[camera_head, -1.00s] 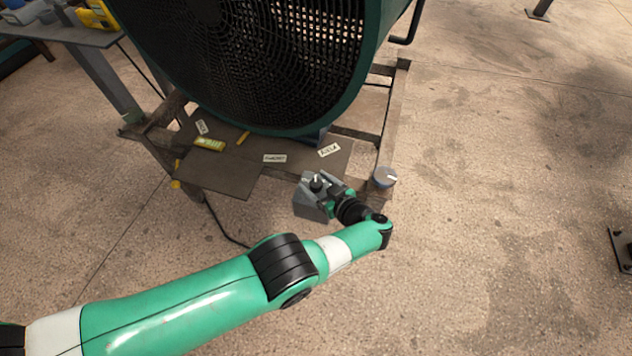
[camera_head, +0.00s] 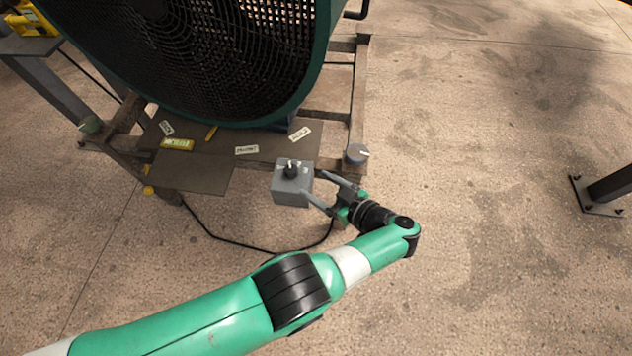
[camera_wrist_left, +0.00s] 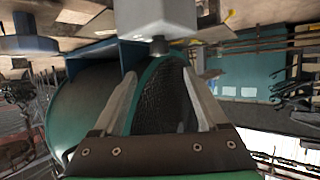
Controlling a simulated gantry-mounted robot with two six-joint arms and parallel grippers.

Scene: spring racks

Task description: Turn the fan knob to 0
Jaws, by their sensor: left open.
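The fan knob (camera_head: 291,172) is a small black knob with a pale pointer on top of a grey box (camera_head: 292,192). The pointer faces roughly away from me; I cannot read any numbers. My left gripper (camera_head: 314,184) is open and empty at the right side of the box, its fingers clear of the knob. In the left wrist view, the grey box (camera_wrist_left: 158,14) is at the top with the dark knob (camera_wrist_left: 158,46) jutting down from it, beyond the open fingers (camera_wrist_left: 160,74). My right gripper is not in view.
The large green fan (camera_head: 200,60) stands behind the box on a wooden frame with labelled dark boards (camera_head: 200,178). A black cable (camera_head: 235,243) runs along the floor.

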